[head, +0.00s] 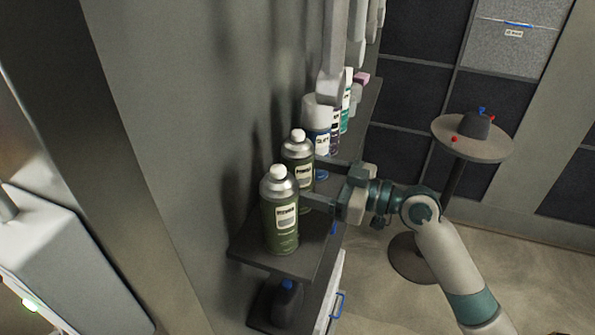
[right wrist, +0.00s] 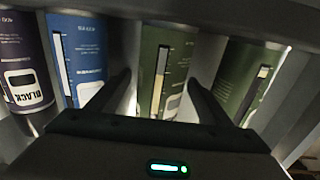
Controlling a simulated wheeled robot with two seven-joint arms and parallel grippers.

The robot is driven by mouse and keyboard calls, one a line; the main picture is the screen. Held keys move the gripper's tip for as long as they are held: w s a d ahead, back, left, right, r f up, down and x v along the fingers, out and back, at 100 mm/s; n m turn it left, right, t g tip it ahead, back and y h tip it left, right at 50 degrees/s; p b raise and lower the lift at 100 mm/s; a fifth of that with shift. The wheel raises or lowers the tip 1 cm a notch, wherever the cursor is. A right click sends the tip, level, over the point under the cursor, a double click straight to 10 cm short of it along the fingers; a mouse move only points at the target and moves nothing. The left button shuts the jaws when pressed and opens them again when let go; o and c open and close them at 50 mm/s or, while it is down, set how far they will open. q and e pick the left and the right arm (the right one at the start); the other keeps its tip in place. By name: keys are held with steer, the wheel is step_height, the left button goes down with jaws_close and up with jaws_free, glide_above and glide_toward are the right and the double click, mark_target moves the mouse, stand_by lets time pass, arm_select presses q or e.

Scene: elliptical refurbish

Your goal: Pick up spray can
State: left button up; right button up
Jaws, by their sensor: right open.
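Two green spray cans with white caps stand upright on a narrow dark shelf: the nearer can (head: 281,222) at the shelf's near end and the farther can (head: 297,150) just behind it. My right gripper (head: 313,182) reaches in from the right, open, with its fingers at either side of the farther can. In the right wrist view this can (right wrist: 166,72) shows between the two fingers (right wrist: 160,100), with the nearer can (right wrist: 243,80) outside the right finger. Whether the fingers touch the can, I cannot tell. My left gripper is not in view.
A blue-labelled can (head: 317,128) and several other bottles stand farther along the shelf (head: 300,262), close beyond my gripper. The grey wall (head: 190,120) runs behind the cans. A small round table (head: 490,146) stands at the right. A dark bottle (head: 286,302) sits on a lower shelf.

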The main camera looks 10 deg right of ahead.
mark_target(298, 132)
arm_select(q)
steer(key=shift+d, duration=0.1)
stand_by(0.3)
arm_select(e)
steer(key=c, duration=1.2)
steer(key=shift+c, duration=0.2)
steer(key=shift+r, duration=0.1)
